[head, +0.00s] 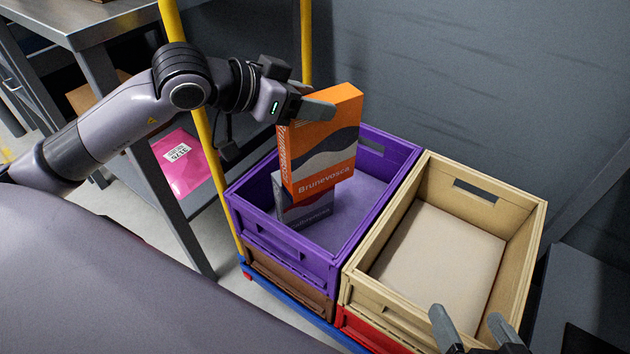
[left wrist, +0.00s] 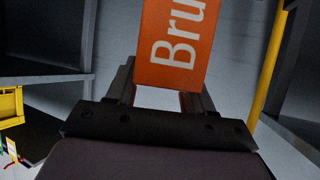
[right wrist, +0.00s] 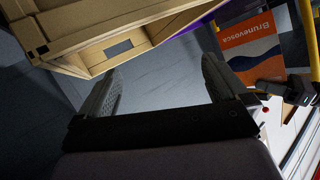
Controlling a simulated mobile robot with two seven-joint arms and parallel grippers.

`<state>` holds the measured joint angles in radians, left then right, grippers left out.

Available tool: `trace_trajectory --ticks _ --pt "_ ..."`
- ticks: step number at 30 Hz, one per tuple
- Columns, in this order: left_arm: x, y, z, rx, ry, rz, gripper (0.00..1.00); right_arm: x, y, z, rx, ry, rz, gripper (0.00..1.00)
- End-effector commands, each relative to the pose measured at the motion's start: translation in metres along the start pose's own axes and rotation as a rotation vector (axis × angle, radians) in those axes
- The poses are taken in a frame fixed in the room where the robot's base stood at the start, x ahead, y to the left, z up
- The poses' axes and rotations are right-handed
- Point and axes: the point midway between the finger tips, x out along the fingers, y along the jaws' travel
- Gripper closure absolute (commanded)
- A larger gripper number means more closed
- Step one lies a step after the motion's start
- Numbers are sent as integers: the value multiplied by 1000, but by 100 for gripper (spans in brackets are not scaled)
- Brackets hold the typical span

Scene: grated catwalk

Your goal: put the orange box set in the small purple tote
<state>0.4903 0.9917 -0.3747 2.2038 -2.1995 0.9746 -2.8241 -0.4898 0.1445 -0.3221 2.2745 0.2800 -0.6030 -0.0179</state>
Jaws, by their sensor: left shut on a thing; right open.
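My left gripper (head: 296,108) is shut on the orange box set (head: 318,140), an orange box with grey and white waves and the word Brunevosca. It holds the box upright above the purple tote (head: 378,142). The box fills the gap between the fingers in the left wrist view (left wrist: 172,45) and also shows in the right wrist view (right wrist: 250,45). A smaller grey-purple box (head: 304,206) stands inside the tote, partly hidden behind the orange box. My right gripper (head: 472,330) is open and empty by the near end of the tan tote.
An empty-looking tan tote (head: 530,225) stands right of the purple one. A brown tote (head: 290,280) and a red tote (head: 370,335) sit beneath them. Yellow posts (head: 205,130) rise at the left and behind. A pink packet (head: 180,160) lies on the grey bench's lower shelf.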

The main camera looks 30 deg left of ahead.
Motion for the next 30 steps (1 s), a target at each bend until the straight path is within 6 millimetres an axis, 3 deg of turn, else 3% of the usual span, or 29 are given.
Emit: trace_trajectory --ticks 3,9,19,25,30 --pt "18 1 33 -4 0 2 100 7 -4 4 31 14 -35 0" --pt "40 0 73 -3 3 1 100 5 -2 6 3 42 -30 0" --pt "53 0 97 0 4 0 100 2 3 5 -39 68 -8 0" --pt "68 -1 123 -1 4 -1 100 -1 8 6 -79 93 12 0" --pt "69 -1 126 2 6 -2 100 -3 8 5 -88 100 17 0"
